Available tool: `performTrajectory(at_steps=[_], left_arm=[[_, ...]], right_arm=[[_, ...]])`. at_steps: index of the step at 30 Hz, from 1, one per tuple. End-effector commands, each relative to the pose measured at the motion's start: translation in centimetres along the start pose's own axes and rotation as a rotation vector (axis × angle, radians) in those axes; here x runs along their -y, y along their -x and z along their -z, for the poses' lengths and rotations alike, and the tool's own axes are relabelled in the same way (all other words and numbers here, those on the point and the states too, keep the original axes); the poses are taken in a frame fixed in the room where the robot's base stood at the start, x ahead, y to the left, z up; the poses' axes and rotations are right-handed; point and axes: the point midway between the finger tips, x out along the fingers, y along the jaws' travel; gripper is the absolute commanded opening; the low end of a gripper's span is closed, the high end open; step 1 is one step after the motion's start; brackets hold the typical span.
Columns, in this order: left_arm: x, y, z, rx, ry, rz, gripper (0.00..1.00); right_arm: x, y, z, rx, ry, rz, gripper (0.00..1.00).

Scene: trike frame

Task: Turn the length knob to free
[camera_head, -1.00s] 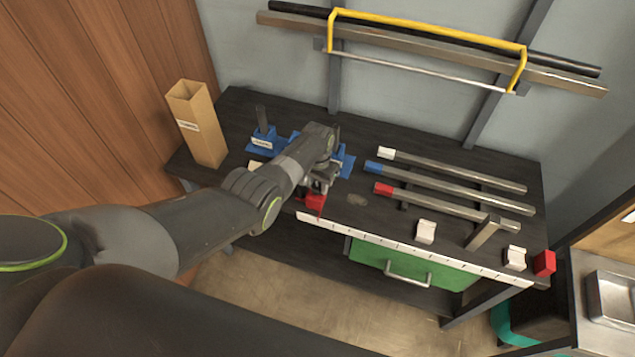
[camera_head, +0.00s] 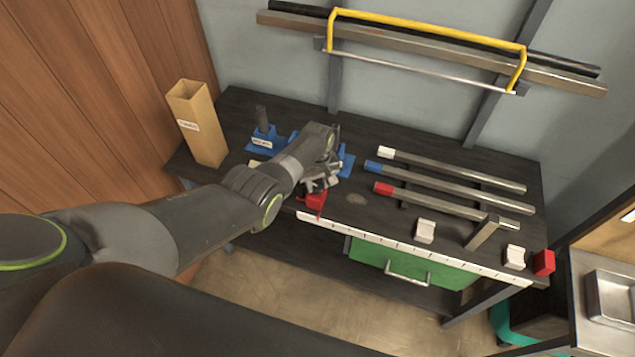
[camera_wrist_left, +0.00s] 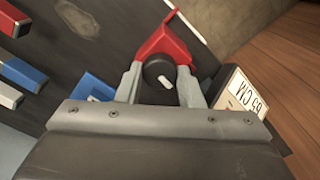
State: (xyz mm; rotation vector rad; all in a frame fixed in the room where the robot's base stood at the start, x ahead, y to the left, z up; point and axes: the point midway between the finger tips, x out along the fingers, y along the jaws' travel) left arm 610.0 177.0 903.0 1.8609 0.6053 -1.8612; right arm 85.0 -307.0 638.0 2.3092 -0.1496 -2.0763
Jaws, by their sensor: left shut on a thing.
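The length knob (camera_wrist_left: 160,70) is a dark round knob with a white pointer mark, set against a red bracket (camera_wrist_left: 164,38) in the left wrist view. In the head view the red bracket (camera_head: 315,201) stands at the bench's front edge by the white ruled strip. My left gripper (camera_head: 318,188) is over it, pointing down. In the left wrist view the two grey fingers (camera_wrist_left: 160,84) lie on either side of the knob, shut on it. The knob is hidden by the gripper in the head view. My right gripper is not in view.
A white card marked "65 CM" (camera_wrist_left: 245,93) is beside the gripper. Blue fixtures (camera_head: 264,142) stand behind it. Steel bars with white, blue and red ends (camera_head: 455,205) lie to the right. A cardboard box (camera_head: 197,125) stands at left.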

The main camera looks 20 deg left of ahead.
Motion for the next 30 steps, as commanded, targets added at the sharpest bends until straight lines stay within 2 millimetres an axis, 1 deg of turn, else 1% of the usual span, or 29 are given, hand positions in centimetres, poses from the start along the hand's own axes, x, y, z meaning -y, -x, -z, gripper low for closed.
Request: performTrajectory(at_steps=[4, 10, 25, 26, 30], left_arm=[[0.00, -0.02, -0.03, 0.001, 0.070, 0.000, 0.11], [0.00, -0.02, -0.03, 0.001, 0.123, 0.000, 0.11], [0.00, -0.02, -0.03, 0.001, 0.140, 0.000, 0.11], [0.00, -0.02, -0.03, 0.001, 0.140, 0.000, 0.36], [0.00, -0.02, -0.02, 0.001, 0.139, 0.000, 0.55]], right_arm=[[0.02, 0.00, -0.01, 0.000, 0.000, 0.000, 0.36], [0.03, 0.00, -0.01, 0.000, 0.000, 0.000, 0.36], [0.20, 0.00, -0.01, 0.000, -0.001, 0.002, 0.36], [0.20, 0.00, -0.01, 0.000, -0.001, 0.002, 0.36], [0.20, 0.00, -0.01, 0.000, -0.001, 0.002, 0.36]])
